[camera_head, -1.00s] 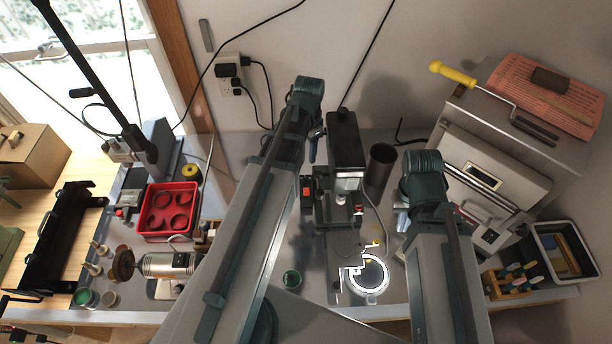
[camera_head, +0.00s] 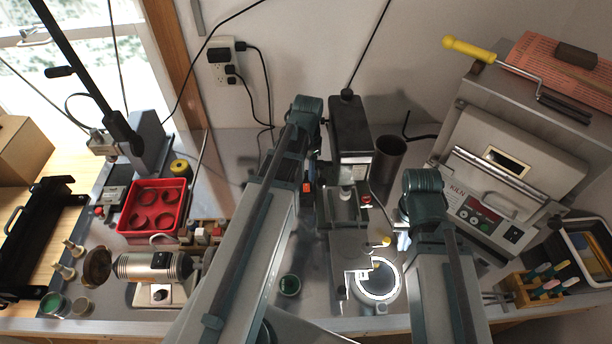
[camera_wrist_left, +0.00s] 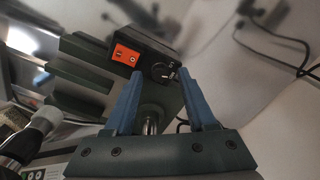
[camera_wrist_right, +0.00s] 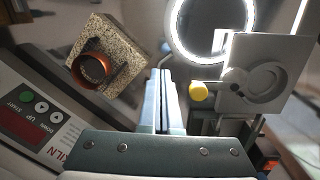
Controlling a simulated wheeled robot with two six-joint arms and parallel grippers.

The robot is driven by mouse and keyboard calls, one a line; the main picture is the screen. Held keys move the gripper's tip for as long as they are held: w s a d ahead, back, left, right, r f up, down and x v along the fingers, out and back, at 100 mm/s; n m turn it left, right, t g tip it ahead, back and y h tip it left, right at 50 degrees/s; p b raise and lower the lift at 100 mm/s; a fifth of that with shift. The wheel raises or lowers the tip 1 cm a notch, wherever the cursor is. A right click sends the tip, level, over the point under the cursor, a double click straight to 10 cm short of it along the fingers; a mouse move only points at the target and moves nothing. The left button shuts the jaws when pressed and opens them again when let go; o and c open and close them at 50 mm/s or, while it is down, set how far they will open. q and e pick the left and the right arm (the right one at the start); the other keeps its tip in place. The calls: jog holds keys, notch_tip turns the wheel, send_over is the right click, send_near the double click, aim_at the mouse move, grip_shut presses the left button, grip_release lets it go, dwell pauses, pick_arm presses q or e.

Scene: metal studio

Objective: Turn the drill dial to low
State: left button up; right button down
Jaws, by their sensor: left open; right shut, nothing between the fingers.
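The drill press (camera_head: 350,130) stands upright at the back middle of the bench, a dark housing on a column. In the left wrist view its dark control box carries an orange switch (camera_wrist_left: 127,56) and a round black dial (camera_wrist_left: 160,72). My left gripper (camera_wrist_left: 162,76) is open, its two blue fingers on either side of the dial in that view. I cannot tell whether they touch it. The dial's setting is too small to read. My right gripper (camera_wrist_right: 161,72) is shut and empty, right of the drill.
A lit ring light (camera_head: 377,279) and a yellow knob (camera_wrist_right: 198,92) are near my right gripper. The kiln (camera_head: 490,190) stands at the right. A dark cylinder (camera_head: 388,160) is beside the drill. A red tray (camera_head: 127,222) and motor (camera_head: 150,266) are at the left.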

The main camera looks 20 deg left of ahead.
pick_arm(q)
jog(key=shift+f, duration=0.35)
pick_arm(e)
jog(key=shift+f, duration=0.35)
pick_arm(q)
grip_shut()
jog(key=n, duration=0.3)
jog(key=shift+n, duration=2.3)
